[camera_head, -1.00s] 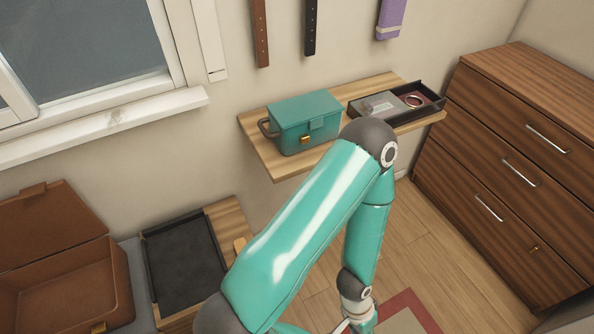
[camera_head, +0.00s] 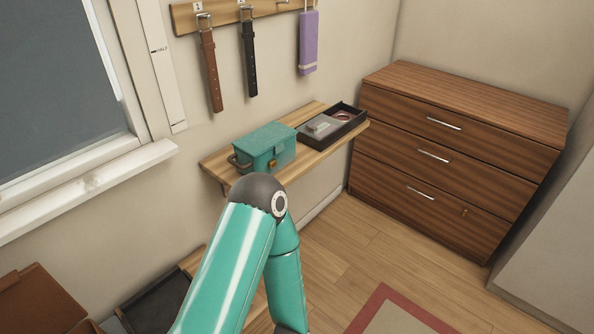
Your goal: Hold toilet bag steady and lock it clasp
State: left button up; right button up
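The toilet bag (camera_head: 263,150) is a teal box-shaped case on the wooden wall shelf (camera_head: 218,163), with its lid down. A brass clasp (camera_head: 273,163) shows on its front; whether it is locked is too small to tell. A dark handle (camera_head: 237,162) sticks out at its left end. One of my teal arms rises from the bottom, its dark elbow joint in front of the shelf's near edge and below the bag. Neither of my grippers is in view.
A black tray (camera_head: 345,135) with small items stands right of the bag on the shelf. Two belts and a purple item (camera_head: 308,45) hang above. A wooden drawer chest (camera_head: 460,115) stands at the right. A brown case (camera_head: 40,300) and a dark tray (camera_head: 158,302) are at lower left.

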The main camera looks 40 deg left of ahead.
aim_at(273, 162)
jog(key=z, duration=1.9)
jog(key=i, duration=0.1)
jog(key=u, duration=3.5)
jog(key=i, duration=0.3)
jog(key=z, duration=0.5)
jog(key=k, duration=0.45)
jog(key=u, duration=0.25)
jog(key=i, duration=0.45)
jog(key=z, duration=0.05)
